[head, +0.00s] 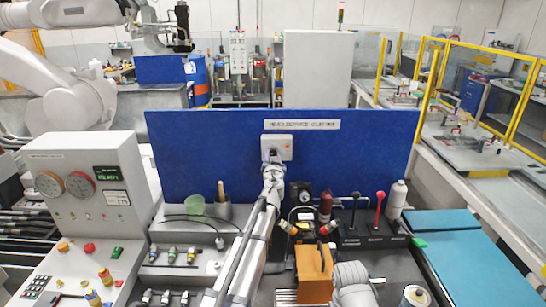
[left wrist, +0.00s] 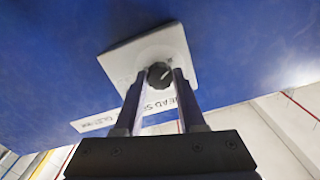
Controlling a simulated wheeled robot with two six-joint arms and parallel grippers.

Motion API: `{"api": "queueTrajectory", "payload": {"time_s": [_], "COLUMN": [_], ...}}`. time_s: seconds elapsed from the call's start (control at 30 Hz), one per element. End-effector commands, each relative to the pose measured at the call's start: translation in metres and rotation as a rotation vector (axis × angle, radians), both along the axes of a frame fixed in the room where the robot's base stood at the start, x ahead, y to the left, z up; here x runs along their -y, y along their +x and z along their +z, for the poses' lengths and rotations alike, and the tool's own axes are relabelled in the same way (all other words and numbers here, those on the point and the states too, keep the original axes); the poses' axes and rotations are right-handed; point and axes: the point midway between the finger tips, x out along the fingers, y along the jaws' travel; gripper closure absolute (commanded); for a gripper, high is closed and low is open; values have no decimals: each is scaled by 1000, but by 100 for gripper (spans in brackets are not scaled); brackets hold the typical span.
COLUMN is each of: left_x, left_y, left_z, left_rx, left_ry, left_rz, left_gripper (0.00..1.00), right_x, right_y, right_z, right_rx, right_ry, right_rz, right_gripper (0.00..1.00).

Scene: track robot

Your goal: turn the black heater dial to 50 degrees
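The black dial (left wrist: 159,75) sits on a square white plate (left wrist: 178,47) on the blue panel, seen in the left wrist view. In the head view the white plate (head: 284,142) is on the upper middle of the panel, and the dial is mostly hidden by my gripper. My left gripper (head: 272,163) reaches up to the plate. In the left wrist view its two fingers (left wrist: 159,80) are apart, one on each side of the dial; I cannot tell whether they touch it. No degree marks are readable. I do not see my right gripper.
The blue panel (head: 210,160) stands behind the bench. A grey console (head: 95,180) with gauges is at the left. A teal mat (head: 470,265) lies right.

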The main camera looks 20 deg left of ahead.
Motion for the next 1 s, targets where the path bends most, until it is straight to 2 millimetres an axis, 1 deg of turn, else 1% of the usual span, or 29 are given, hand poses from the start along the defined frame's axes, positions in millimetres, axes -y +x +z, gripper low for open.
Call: {"api": "queueTrajectory", "payload": {"time_s": [0.03, 0.07, 0.3, 0.67, 0.87, 1.0], "left_x": [0, 0, 0, 0, 0, 0], "left_y": [0, 0, 0, 0, 0, 0], "left_z": [0, 0, 0, 0, 0, 0], "left_rx": [0, 0, 0, -4, -28, -58], "left_ry": [0, 0, 0, 15, 99, 203], "left_rz": [0, 0, 0, 0, 0, 0], "left_gripper": [69, 72, 99, 100, 100, 100], "right_x": [0, 0, 0, 0, 0, 0], "right_y": [0, 0, 0, 0, 0, 0], "right_z": [0, 0, 0, 0, 0, 0], "right_rx": [0, 0, 0, 0, 0, 0], "right_ry": [0, 0, 0, 0, 0, 0], "right_rz": [0, 0, 0, 0, 0, 0], "right_gripper": [50, 50, 50, 50, 50, 50]}}
